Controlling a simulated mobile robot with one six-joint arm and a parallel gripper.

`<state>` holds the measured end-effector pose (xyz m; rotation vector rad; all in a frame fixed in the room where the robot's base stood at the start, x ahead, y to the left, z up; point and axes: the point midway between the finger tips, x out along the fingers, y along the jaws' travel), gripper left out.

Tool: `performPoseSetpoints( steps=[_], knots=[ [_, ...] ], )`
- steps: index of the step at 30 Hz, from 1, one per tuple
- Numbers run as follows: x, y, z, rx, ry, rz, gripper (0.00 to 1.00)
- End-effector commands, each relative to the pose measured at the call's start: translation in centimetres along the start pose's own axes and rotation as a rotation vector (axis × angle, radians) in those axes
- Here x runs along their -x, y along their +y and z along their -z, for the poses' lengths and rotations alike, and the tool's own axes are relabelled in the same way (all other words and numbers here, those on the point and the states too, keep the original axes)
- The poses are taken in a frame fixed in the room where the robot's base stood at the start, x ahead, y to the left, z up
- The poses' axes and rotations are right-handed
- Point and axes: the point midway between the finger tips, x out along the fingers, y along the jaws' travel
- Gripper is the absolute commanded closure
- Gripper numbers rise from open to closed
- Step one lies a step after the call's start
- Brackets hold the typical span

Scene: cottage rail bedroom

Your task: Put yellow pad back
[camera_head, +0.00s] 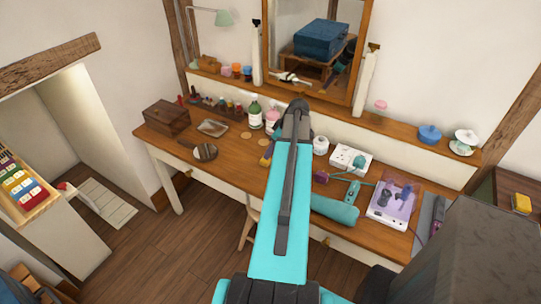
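A small yellow pad-like block (521,203) lies on the dark wooden surface at the far right edge of the head view. Its details are too small to tell. My turquoise arm reaches up the middle of the view to a dark joint over the dressing table. My gripper cannot be made out; the end of the arm is hidden or out of sight. Another yellow piece shows among coloured blocks in the wooden tray (41,209) at the left.
A shelf with jars and a mirror stand behind.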

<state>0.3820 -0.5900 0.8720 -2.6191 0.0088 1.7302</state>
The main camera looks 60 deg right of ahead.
Motion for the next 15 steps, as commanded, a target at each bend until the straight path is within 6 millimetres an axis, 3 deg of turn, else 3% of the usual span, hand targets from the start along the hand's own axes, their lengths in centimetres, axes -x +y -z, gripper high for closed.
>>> performPoseSetpoints(
  steps=[15],
  knots=[
    [4.4, 0.0, -0.1, -0.001, 0.0, -0.001, 0.46]
  ],
)
